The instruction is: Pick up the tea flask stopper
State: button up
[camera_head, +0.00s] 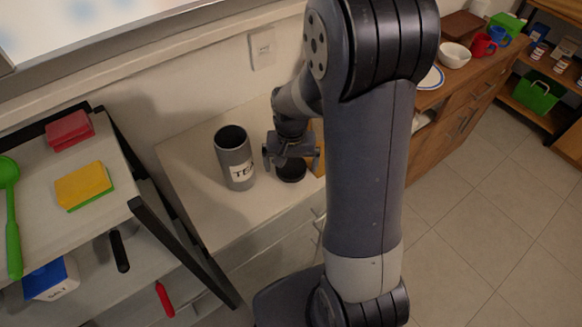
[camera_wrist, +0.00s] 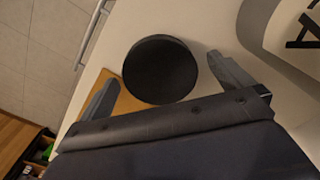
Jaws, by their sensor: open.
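The tea flask stopper (camera_wrist: 160,69) is a black round disc lying on the light counter. In the head view the stopper (camera_head: 291,172) sits under my gripper, partly hidden by it. My gripper (camera_head: 291,163) is open and empty above the stopper, with its fingers apart. In the wrist view my gripper's two fingers (camera_wrist: 160,88) stand to either side of the near part of the disc, with gaps between. The grey tea flask (camera_head: 235,160), with a "TEA" label, stands upright and open-topped to the left of my gripper. Part of it shows at the wrist view's upper right (camera_wrist: 285,35).
A wooden board (camera_wrist: 108,88) lies beside the stopper. The wall is behind the counter (camera_head: 200,205). Its front left part is clear.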

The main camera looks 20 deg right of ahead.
jog(key=c, duration=1.1)
jog(key=shift+o, duration=0.2)
jog(key=shift+r, duration=0.1)
